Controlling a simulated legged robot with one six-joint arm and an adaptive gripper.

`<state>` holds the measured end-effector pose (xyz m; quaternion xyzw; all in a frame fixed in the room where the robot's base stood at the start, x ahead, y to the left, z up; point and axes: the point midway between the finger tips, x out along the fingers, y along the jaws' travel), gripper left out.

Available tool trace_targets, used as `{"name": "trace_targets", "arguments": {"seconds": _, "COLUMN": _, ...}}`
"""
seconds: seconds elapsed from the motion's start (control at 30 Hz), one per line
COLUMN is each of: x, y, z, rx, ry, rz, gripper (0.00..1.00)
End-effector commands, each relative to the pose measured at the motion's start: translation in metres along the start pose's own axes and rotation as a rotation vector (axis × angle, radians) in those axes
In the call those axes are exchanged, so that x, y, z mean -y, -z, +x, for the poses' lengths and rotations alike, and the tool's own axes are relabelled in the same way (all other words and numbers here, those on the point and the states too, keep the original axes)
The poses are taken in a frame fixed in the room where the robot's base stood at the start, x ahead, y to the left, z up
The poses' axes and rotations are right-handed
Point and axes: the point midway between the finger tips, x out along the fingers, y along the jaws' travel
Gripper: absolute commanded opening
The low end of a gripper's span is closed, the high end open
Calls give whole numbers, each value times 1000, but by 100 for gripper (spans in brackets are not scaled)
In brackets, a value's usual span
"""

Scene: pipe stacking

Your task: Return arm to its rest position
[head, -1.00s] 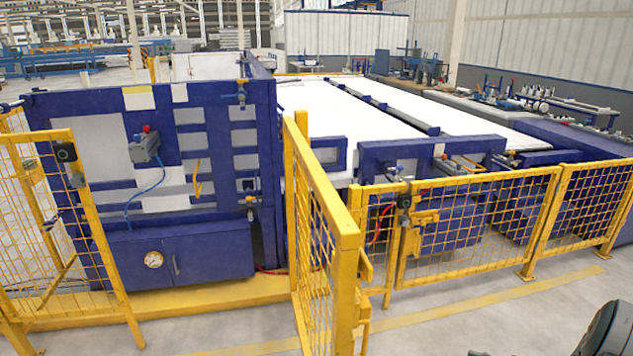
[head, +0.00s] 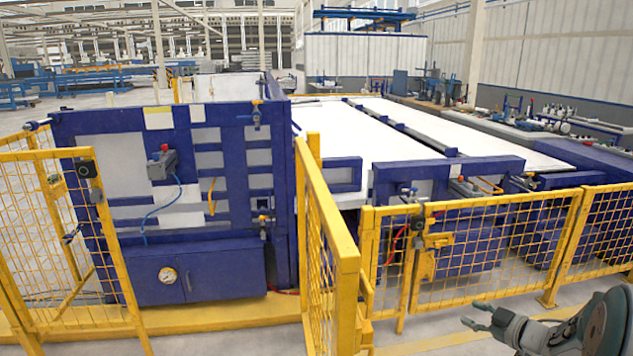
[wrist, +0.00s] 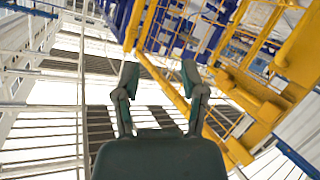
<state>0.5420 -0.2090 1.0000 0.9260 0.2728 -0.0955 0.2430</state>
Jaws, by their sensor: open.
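My gripper (head: 478,317) shows at the lower right of the head view, at the end of my arm, with its fingers pointing left. In the wrist view my gripper (wrist: 157,82) has its two fingers spread apart with nothing between them. It is open and empty, and it touches nothing that I can see. Most of my arm is outside the head view.
A yellow mesh fence (head: 505,245) runs across the front, with a yellow gate panel (head: 330,255) near the middle. Behind it stand a blue machine cabinet (head: 200,268) and a long white-topped bed (head: 470,150). Grey floor (head: 250,338) shows in front.

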Motion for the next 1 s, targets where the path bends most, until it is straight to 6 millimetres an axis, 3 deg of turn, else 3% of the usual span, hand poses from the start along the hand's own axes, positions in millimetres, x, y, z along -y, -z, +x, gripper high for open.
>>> {"name": "trace_targets", "arguments": {"seconds": 0.03, "x": -7, "y": 21, "z": 2, "rx": 36, "ry": -57, "rz": -23, "gripper": 54}}
{"name": "trace_targets", "arguments": {"seconds": 0.1, "x": -15, "y": 43, "z": 3, "rx": 94, "ry": -144, "rz": -37, "gripper": 54}}
{"name": "trace_targets", "arguments": {"seconds": 0.27, "x": -24, "y": 88, "z": -8, "rx": 220, "ry": -325, "rz": -23, "gripper": 54}}
{"name": "trace_targets", "arguments": {"seconds": 0.47, "x": -12, "y": 130, "z": -42, "rx": 363, "ry": -500, "rz": 76, "gripper": 54}}
{"name": "trace_targets", "arguments": {"seconds": 0.57, "x": 6, "y": 146, "z": -61, "rx": 431, "ry": -554, "rz": 152, "gripper": 54}}
{"name": "trace_targets", "arguments": {"seconds": 0.77, "x": 68, "y": 166, "z": -101, "rx": 564, "ry": -579, "rz": 338, "gripper": 54}}
{"name": "trace_targets", "arguments": {"seconds": 1.0, "x": 173, "y": 176, "z": -146, "rx": 714, "ry": -448, "rz": 578, "gripper": 54}}
